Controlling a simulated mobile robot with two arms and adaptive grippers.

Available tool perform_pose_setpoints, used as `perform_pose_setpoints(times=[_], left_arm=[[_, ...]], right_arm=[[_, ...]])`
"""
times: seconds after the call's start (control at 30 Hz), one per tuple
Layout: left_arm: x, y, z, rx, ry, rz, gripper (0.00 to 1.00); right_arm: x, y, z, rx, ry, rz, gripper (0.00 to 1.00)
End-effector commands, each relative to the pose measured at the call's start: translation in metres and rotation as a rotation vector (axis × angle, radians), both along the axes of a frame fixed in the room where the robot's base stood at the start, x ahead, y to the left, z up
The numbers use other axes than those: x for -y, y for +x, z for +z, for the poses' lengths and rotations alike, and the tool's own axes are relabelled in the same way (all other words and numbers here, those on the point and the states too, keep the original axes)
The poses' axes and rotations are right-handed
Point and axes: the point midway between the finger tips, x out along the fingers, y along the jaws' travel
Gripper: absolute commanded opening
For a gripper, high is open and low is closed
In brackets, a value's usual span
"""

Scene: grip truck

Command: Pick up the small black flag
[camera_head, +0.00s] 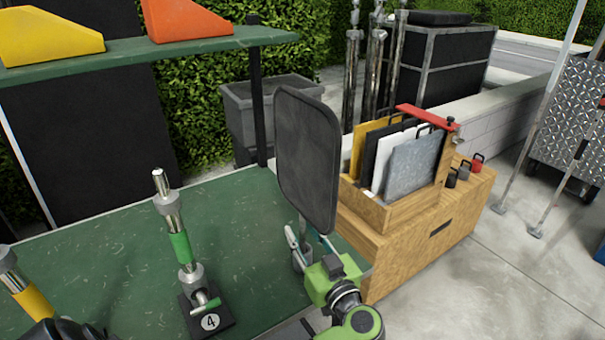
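The small black flag (307,155) is a dark rounded panel standing upright near the middle of the view. I see no clear contact with the pole. The pole's foot is partly hidden by the gripper.
A wooden box (432,245) with several coloured panels stands close to the right of the flag. A post with a green band (180,247) stands on a base marked 4 on the green table (110,265). A green shelf (150,47) holds yellow and orange wedges.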

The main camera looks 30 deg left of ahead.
Motion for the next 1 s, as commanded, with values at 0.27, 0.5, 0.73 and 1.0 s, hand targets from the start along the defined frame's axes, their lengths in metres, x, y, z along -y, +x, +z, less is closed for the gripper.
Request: perform_pose_setpoints(times=[0.27,0.5,0.73,1.0], left_arm=[[-0.002,0.002,0.001,-0.001,-0.001,-0.001,0.24],[-0.002,0.002,0.001,0.001,-0.001,-0.001,0.0],[-0.002,0.001,0.003,0.001,-0.001,-0.001,0.0],[-0.002,0.001,0.045,0.007,-0.004,0.001,0.0]], right_arm=[[-0.003,-0.002,-0.001,-0.004,0.003,-0.002,0.32],[-0.003,-0.003,-0.001,-0.005,0.003,-0.002,0.32],[-0.002,-0.003,-0.001,-0.006,0.002,-0.002,0.32],[0.0,-0.003,0.003,-0.005,0.0,0.0,0.32]])
